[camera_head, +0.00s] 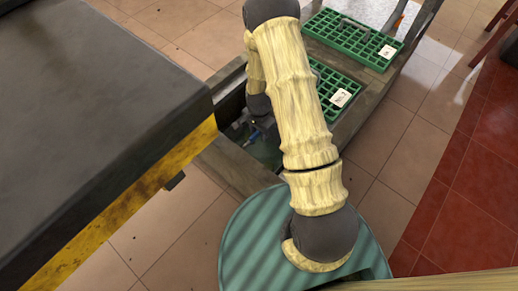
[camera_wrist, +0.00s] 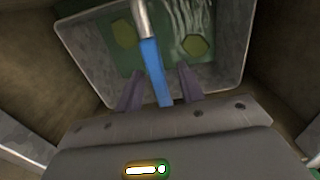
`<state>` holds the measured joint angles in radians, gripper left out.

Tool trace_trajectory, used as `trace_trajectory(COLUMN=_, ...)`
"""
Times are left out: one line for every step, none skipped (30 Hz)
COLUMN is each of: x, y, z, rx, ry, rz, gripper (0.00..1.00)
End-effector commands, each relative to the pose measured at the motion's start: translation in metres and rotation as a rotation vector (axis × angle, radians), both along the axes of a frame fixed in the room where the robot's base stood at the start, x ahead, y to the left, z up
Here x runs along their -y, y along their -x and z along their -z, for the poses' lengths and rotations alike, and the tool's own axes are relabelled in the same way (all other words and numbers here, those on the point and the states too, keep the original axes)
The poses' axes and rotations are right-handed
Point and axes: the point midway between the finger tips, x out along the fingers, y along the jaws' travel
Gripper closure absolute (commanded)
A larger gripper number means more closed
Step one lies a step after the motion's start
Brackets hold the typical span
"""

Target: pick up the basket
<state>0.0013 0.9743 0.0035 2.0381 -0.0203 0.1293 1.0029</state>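A container with a grey rim, which looks like the basket (camera_wrist: 82,62), lies below my gripper in the wrist view. Its inside is dark green, with yellow-green patches and pale strands. A blue bar (camera_wrist: 152,68) with a silvery upper end crosses over it. I cannot tell if the bar is the basket's handle. My gripper (camera_wrist: 160,88) is open, with its two dark fingers on either side of the bar and gaps showing. In the head view my arm hides most of this; a small blue piece (camera_head: 253,137) shows near the dark wrist.
Green celled trays with white labels, a near one (camera_head: 331,86) and a far one (camera_head: 352,40), sit on a grey-brown bench (camera_head: 362,88). A dark table (camera_head: 85,90) with a yellow edge stands close at left. Tiled floor (camera_head: 180,225) shows between them.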

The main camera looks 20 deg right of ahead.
Motion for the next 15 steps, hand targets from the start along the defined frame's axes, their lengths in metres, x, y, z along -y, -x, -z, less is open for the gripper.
trace_trajectory(x=-0.0001, y=-0.0001, z=-0.0004, rx=0.0, ry=0.0, rz=0.0, gripper=0.62)
trace_trajectory(x=0.0, y=-0.0001, z=-0.0004, rx=0.0, ry=0.0, rz=0.0, gripper=0.62)
trace_trajectory(x=-0.0001, y=-0.0001, z=-0.0004, rx=0.0, ry=0.0, rz=0.0, gripper=0.62)
trace_trajectory(x=0.0, y=-0.0001, z=-0.0005, rx=0.0, ry=0.0, rz=0.0, gripper=0.62)
trace_trajectory(x=0.0, y=-0.0001, z=-0.0005, rx=0.0, ry=0.0, rz=0.0, gripper=0.62)
trace_trajectory(x=0.0, y=-0.0001, z=-0.0005, rx=0.0, ry=0.0, rz=0.0, gripper=0.62)
trace_trajectory(x=0.0, y=-0.0001, z=-0.0005, rx=0.0, ry=0.0, rz=0.0, gripper=0.62)
trace_trajectory(x=0.0, y=-0.0001, z=-0.0005, rx=0.0, ry=0.0, rz=0.0, gripper=0.62)
trace_trajectory(x=0.0, y=-0.0001, z=-0.0005, rx=0.0, ry=0.0, rz=0.0, gripper=0.62)
trace_trajectory(x=0.0, y=-0.0001, z=-0.0005, rx=0.0, ry=0.0, rz=0.0, gripper=0.62)
trace_trajectory(x=0.0, y=-0.0001, z=-0.0005, rx=0.0, ry=0.0, rz=0.0, gripper=0.66)
trace_trajectory(x=0.0, y=-0.0001, z=-0.0005, rx=0.0, ry=0.0, rz=0.0, gripper=0.74)
trace_trajectory(x=0.0, y=-0.0001, z=-0.0005, rx=0.0, ry=0.0, rz=0.0, gripper=0.8)
trace_trajectory(x=0.0, y=-0.0001, z=-0.0005, rx=0.0, ry=0.0, rz=0.0, gripper=0.85)
trace_trajectory(x=0.0, y=-0.0001, z=-0.0005, rx=0.0, ry=0.0, rz=0.0, gripper=0.93)
